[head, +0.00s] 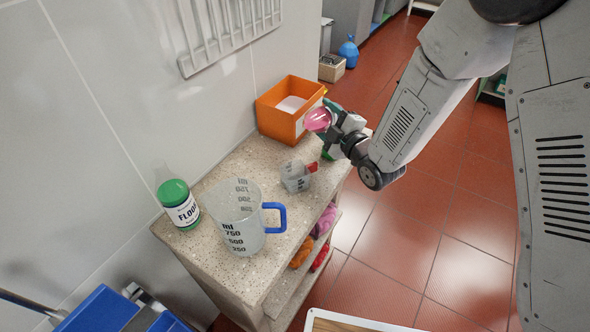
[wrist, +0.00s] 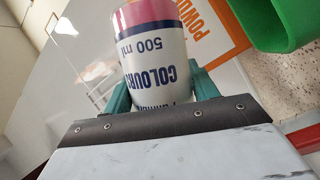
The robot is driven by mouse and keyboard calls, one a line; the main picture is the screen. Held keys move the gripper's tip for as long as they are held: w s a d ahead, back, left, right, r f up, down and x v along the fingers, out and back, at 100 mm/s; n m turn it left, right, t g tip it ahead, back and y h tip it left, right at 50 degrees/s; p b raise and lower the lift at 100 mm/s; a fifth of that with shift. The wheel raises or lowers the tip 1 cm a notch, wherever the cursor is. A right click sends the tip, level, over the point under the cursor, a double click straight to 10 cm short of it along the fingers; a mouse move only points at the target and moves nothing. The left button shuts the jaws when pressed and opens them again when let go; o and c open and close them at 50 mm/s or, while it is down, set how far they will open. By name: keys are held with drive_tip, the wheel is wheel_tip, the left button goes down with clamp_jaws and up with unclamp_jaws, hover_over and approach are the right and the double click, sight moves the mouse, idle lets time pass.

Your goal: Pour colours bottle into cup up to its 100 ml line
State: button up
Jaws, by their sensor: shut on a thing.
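The colours bottle (head: 317,119) is white with a pink end. In the wrist view (wrist: 155,62) its label reads "COLOURS" and "500 ml", upside down. My gripper (head: 338,133) is shut around it, with the green fingers (wrist: 160,92) on either side. The bottle is tilted, its pink end toward the left in the head view, above the worktop near the orange box. A small clear measuring cup (head: 296,179) with a red handle stands on the worktop, below and left of my gripper. I cannot make out its fill level. No stream of liquid shows.
A large clear jug (head: 240,228) with a blue handle and a green-capped "FLOOR" bottle (head: 180,207) stand on the speckled worktop (head: 262,165). An orange box (head: 275,116) stands at its far end. A green object (wrist: 285,22) is close in the wrist view. A wall borders the left.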

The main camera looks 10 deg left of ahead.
drive_tip(key=shift+w+r+n, duration=0.15)
drive_tip(key=shift+r+n, duration=0.1)
drive_tip(key=shift+n, duration=0.15)
idle(0.7)
drive_tip(key=shift+s+a+f+n+t+y, duration=0.15)
drive_tip(key=shift+s+f+n+t+y, duration=0.3)
drive_tip(key=shift+n, duration=0.45)
idle(0.9)
drive_tip(key=shift+r+n+y, duration=0.2)
drive_tip(key=shift+n+y, duration=0.05)
drive_tip(key=shift+n, duration=0.55)
idle(2.4)
